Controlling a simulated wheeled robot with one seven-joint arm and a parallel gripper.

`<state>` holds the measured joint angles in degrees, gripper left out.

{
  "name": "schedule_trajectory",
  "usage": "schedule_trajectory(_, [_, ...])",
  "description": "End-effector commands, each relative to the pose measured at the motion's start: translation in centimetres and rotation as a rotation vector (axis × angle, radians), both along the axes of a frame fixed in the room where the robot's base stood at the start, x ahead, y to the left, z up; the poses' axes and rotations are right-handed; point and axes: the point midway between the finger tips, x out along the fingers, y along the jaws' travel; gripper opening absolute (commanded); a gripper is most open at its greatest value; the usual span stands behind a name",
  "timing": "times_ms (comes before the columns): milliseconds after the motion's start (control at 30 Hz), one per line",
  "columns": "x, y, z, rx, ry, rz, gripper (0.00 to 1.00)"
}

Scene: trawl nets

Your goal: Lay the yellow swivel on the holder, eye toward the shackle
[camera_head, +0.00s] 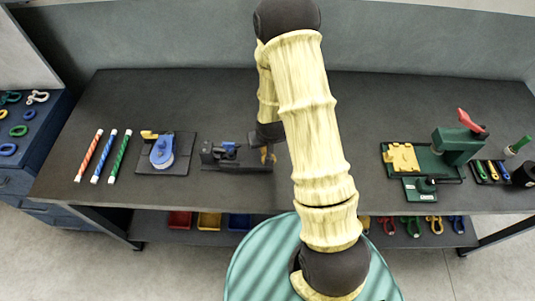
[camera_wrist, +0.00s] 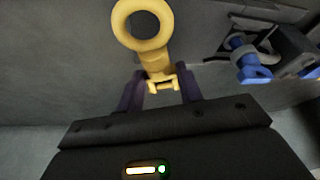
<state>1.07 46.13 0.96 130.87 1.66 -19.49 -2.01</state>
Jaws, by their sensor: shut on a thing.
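The yellow swivel (camera_wrist: 156,58) is between the fingers of my gripper (camera_wrist: 161,86), which is shut on it. Its round eye (camera_wrist: 121,24) points away from the palm and its forked end lies close to the palm. In the head view a small yellow part of the swivel (camera_head: 268,154) shows at the right end of the dark holder (camera_head: 222,163). A blue shackle (camera_head: 228,147) sits on the holder, left of the swivel. In the wrist view the blue shackle (camera_wrist: 248,62) is at the upper right. I cannot tell whether the swivel touches the holder.
Left of the holder are a board with a blue round part (camera_head: 162,152) and striped rods (camera_head: 103,156). At the right stand a green press (camera_head: 455,145), a yellow block (camera_head: 402,157) and small tools. The table's front middle is partly hidden by my arm.

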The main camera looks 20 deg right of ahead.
Motion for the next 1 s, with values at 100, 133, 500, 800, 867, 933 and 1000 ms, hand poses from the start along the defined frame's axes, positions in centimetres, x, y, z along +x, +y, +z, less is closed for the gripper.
schedule_trajectory(100, [-0.1, -0.2, -0.1, -0.001, 0.0, -0.029, 0.0])
schedule_trajectory(133, [-0.2, -0.3, -0.2, -0.001, 0.0, -0.045, 0.0])
schedule_trajectory(500, [-2.1, -3.0, -0.7, -0.005, -0.003, -0.623, 0.0])
schedule_trajectory(800, [-2.1, -3.5, 2.1, -0.001, -0.008, -1.247, 0.0])
schedule_trajectory(867, [-2.0, -3.2, 2.7, -0.001, -0.008, -1.35, 0.0])
schedule_trajectory(933, [-1.7, -2.8, 3.6, 0.0, -0.008, -1.464, 0.0])
schedule_trajectory(1000, [-1.4, -2.3, 4.5, 0.001, -0.009, -1.571, 0.0])
